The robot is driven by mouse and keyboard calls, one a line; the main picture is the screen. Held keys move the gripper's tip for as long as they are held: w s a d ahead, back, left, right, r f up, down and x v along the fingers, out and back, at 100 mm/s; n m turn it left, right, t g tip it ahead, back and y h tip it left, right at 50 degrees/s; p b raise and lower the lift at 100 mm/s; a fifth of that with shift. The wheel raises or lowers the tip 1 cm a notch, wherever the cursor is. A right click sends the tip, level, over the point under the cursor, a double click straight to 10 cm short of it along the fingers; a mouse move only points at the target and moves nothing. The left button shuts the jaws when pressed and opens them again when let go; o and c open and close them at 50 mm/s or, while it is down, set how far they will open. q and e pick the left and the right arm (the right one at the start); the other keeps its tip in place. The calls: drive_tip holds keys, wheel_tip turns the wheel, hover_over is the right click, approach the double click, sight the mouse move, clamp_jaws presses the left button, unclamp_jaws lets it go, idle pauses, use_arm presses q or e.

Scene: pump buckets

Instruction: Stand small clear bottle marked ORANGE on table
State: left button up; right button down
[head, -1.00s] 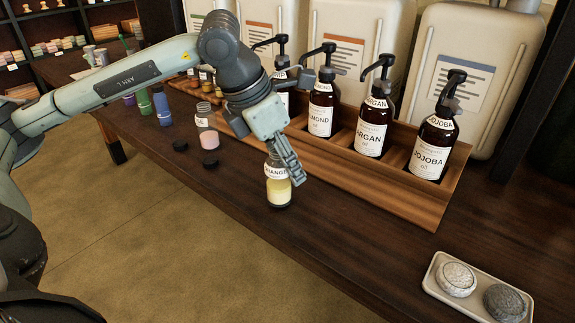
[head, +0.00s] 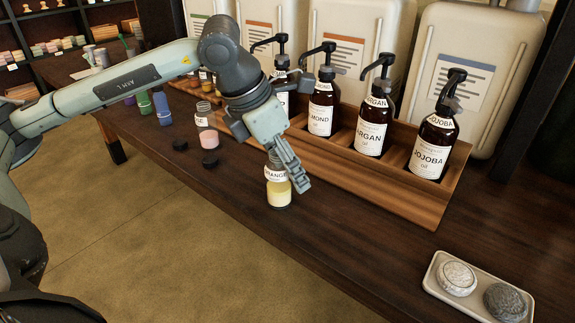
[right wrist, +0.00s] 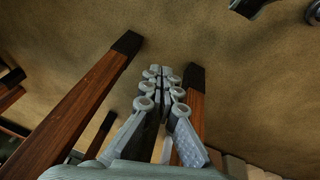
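The small clear bottle marked ORANGE (head: 278,191) has yellow contents and a white label. In the head view it is upright at the front part of the dark table (head: 330,235); whether its base touches the wood is hard to tell. My left gripper (head: 298,183) comes down at its upper right, one finger covering part of its neck. It looks shut on the bottle; the far finger is hidden. My right gripper (right wrist: 165,75) is shut and empty in the right wrist view, over the floor near wooden legs.
A wooden rack (head: 400,205) of dark pump bottles stands behind. A clear bottle with pink contents (head: 208,135) and black caps (head: 180,145) are to the left. A tray (head: 440,286) with two round pieces is at right. The table between is free.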

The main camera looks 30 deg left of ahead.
use_arm(q)
drive_tip(key=shift+r, duration=0.3)
drive_tip(key=v, duration=1.1)
drive_tip(key=shift+s+r+p, duration=0.2)
drive_tip(key=shift+r+p, duration=0.05)
drive_tip(key=shift+p, duration=0.1)
use_arm(e)
wheel_tip(320, 180, down, 2)
drive_tip(key=shift+w+a+f, duration=0.1)
drive_tip(key=shift+w, duration=0.05)
drive_tip(key=shift+a+r, duration=0.1)
drive_tip(key=shift+r, duration=0.1)
drive_tip(key=shift+s+d+f, duration=0.1)
drive_tip(key=shift+s+d, duration=0.2)
